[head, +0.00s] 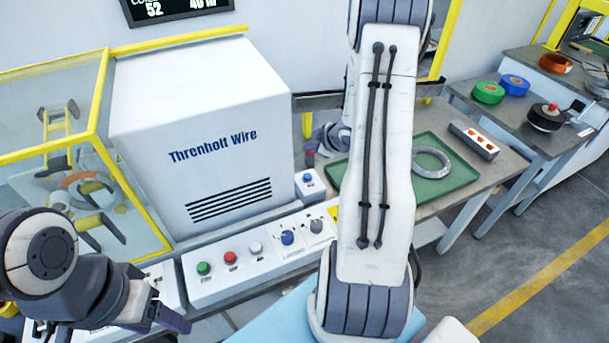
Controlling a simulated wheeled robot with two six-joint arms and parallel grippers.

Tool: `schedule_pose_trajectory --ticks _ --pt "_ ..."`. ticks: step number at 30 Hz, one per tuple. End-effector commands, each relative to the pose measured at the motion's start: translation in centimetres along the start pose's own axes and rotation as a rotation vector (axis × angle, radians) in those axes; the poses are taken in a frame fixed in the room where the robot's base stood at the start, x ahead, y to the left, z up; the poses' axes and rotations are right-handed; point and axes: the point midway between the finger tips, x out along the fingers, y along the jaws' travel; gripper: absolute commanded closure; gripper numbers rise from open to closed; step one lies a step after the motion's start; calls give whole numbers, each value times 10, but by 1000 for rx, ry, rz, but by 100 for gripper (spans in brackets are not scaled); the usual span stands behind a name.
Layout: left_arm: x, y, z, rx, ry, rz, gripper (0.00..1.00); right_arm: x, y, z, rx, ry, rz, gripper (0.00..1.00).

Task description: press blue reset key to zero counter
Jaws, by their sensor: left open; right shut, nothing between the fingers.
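A small white box with a blue key (308,178) on top stands at the right front corner of the white Threnholt Wire cabinet (205,130). My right gripper (310,159) is small and partly hidden behind my own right arm. Its shut, empty fingertips point down just above the blue key; I cannot tell whether they touch it. My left gripper (174,316) is open and empty at the lower left, in front of the control panel (215,284). A dark wall display (170,8) reads 52 on its left side; its top is cut off.
A green tray (455,180) with a grey coil (431,161) lies on the right table, beside a white socket strip (474,139). A yellow-framed guard (95,130) stands left.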

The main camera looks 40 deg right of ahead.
Motion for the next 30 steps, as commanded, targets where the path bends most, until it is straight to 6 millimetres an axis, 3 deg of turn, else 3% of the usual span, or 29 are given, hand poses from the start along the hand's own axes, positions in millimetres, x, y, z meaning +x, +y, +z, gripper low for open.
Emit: schedule_pose_trajectory --ticks 8,21,30 --pt "20 -2 1 0 0 0 36 15 -11 12 1 -1 0 100" --pt "74 -5 4 0 0 0 36 57 -42 40 -2 1 -1 100" --pt "79 -6 4 0 0 0 36 62 -45 42 -3 2 -1 100"
